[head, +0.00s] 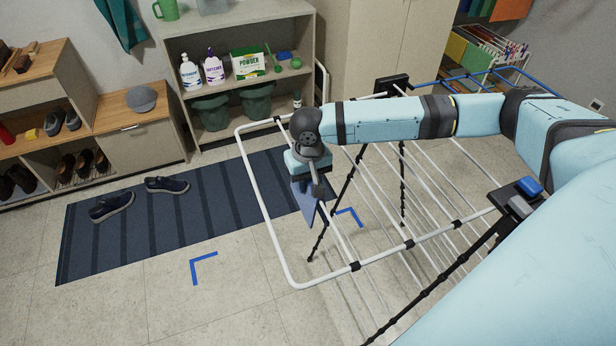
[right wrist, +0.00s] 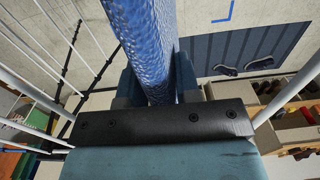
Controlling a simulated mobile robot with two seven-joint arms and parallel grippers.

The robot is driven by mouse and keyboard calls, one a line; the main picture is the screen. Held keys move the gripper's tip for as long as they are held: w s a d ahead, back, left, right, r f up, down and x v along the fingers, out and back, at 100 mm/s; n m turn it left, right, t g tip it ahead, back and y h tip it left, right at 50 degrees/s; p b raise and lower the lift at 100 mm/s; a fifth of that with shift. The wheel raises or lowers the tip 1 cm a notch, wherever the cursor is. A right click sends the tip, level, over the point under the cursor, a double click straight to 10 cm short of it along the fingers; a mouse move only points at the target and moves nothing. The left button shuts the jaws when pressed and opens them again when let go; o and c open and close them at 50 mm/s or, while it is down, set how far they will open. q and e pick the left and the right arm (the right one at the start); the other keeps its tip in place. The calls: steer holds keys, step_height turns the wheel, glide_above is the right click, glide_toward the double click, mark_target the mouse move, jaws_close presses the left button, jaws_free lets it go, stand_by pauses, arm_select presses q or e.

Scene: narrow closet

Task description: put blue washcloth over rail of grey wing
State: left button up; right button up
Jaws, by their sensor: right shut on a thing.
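The blue washcloth (head: 309,207) hangs from my right gripper (head: 316,187) in the head view, a narrow strip with a pointed lower end. In the right wrist view the cloth (right wrist: 145,40) is textured blue and pinched between the two fingers. The pale grey-white wing (head: 265,228) of the drying rack reaches out to the left, its outer rail left of the gripper. The gripper and cloth appear inside the wing's outline. I cannot tell whether the cloth touches a rail. My left gripper is not in view.
The rack's blue-railed wing (head: 440,82) is at the back right. A dark striped mat (head: 205,215) with shoes lies left of the rack. A shelf (head: 235,82) with bottles and bins stands behind. Floor at the front left is clear apart from blue corner marks (head: 203,262).

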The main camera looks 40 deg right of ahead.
stand_by(0.3)
steer(key=o, duration=1)
step_height(320, 180, up, 14)
steer(key=shift+f, duration=0.1)
